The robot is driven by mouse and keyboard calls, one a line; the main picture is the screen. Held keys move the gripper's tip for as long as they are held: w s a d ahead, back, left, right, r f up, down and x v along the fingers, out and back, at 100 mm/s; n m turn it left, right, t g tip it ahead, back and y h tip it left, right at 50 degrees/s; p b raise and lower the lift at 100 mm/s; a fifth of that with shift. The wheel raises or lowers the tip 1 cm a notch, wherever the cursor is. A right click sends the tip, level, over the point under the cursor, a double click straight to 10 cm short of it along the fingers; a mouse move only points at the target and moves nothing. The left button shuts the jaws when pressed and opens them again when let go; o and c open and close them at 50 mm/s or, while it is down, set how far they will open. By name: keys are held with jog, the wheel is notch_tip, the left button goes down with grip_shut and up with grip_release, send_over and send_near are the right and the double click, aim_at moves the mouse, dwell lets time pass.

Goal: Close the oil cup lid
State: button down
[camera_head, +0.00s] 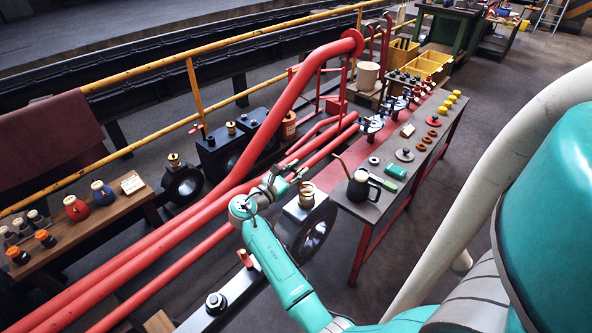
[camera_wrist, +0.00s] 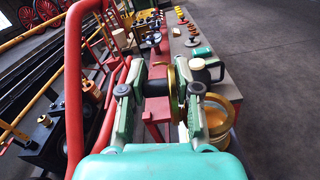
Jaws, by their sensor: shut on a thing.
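The brass oil cup (camera_head: 306,199) stands on a bearing block just right of my gripper (camera_head: 285,182). In the wrist view the round cup (camera_wrist: 232,110) is at the right, with amber oil showing inside, so it is uncovered. The brass lid (camera_wrist: 183,73) stands raised on edge beside the cup's mouth, seen nearly side-on. My gripper (camera_wrist: 157,108) is at the lid, with the lid lying along the inner side of its right finger. The fingers look wide apart in the picture, and the exact contact is partly hidden.
A bench (camera_head: 376,210) at the right bears a black oil can (camera_head: 359,187), a green box (camera_head: 396,171) and several small parts. Thick red pipes (camera_head: 190,228) run along the left of my arm. A wooden bench (camera_head: 62,250) with bottles stands at far left.

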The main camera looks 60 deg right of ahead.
jog(key=shift+s+m, duration=0.1)
jog(key=shift+m, duration=0.2)
jog(key=shift+s+a+f+m, duration=0.15)
jog(key=shift+s+m, duration=0.4)
jog(key=shift+m, duration=0.7)
jog(key=shift+s+a+f+m, duration=0.15)
jog(key=shift+s+m, duration=0.45)
jog(key=shift+m, duration=0.7)
jog(key=shift+s+a+f+m, duration=0.15)
jog(key=shift+s+m, duration=0.4)
jog(key=shift+m, duration=0.7)
jog(key=shift+s+f+m, duration=0.1)
jog(key=shift+s+m, duration=0.05)
jog(key=shift+m, duration=0.35)
jog(key=shift+s+a+f+m, duration=0.1)
jog(key=shift+s+f+m, duration=0.25)
jog(key=shift+m, duration=0.65)
jog(key=c, duration=1)
grip_release()
